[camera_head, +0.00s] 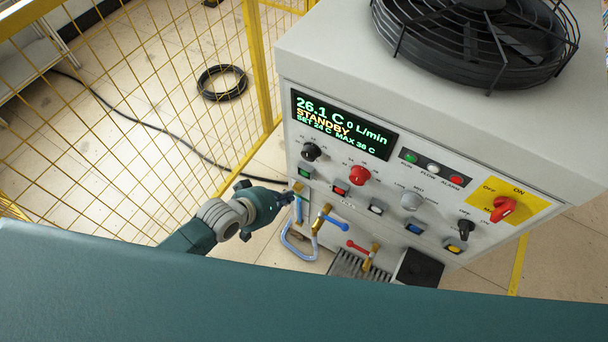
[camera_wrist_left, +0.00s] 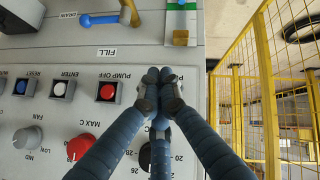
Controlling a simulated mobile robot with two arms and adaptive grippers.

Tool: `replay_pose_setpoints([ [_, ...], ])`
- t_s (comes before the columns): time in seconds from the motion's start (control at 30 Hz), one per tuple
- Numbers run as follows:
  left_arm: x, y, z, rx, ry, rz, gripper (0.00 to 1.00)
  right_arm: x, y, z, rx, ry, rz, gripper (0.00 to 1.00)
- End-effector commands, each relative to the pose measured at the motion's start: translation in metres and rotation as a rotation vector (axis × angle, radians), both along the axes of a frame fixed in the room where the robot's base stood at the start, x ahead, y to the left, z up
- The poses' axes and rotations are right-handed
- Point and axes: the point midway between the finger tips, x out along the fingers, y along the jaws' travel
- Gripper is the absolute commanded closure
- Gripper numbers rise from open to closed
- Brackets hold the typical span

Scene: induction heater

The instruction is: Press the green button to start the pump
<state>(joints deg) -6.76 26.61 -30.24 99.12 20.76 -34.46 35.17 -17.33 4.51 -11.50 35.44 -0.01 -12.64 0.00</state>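The green button (camera_head: 305,173) is on the front panel of the grey machine, under a black knob (camera_head: 311,152) at the panel's left side. My left gripper (camera_head: 296,190) is just below and left of the button in the head view. In the left wrist view its fingers (camera_wrist_left: 160,78) are drawn together at the tips, with nothing seen between them. They point at the panel beside the red pump-off button (camera_wrist_left: 107,91) and hide the green button there. I cannot tell whether the tips touch. The display (camera_head: 342,124) reads STANDBY, 0 L/min. My right gripper is not in view.
More buttons and knobs, including a red knob (camera_head: 360,175), run along the panel to the right. Blue-handled (camera_head: 325,217) and red-handled (camera_head: 358,248) valves stick out below. A yellow mesh fence (camera_head: 130,110) stands left of the machine. A black fan (camera_head: 475,40) sits on top.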

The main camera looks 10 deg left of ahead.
Motion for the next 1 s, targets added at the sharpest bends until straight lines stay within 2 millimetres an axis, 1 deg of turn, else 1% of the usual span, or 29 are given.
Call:
replay_pose_setpoints([
  [0.03,0.009,-0.004,-0.003,-0.003,-0.004,0.0,1.0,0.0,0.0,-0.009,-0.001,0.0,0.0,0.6],
  [0.13,0.021,-0.009,-0.003,-0.001,-0.003,-0.001,1.0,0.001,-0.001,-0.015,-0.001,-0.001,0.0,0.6],
  [0.3,0.037,-0.015,0.0,-0.001,-0.001,0.001,1.0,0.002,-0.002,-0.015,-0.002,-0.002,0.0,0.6],
  [0.4,0.043,-0.017,-0.001,0.0,-0.001,0.0,1.0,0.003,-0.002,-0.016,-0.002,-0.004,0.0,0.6],
  [0.57,0.046,-0.019,0.0,0.0,0.001,0.0,1.0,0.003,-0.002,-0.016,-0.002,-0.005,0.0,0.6],
  [1.0,0.046,-0.019,0.0,0.0,0.0,0.0,1.0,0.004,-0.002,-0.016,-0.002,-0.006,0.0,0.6],
])
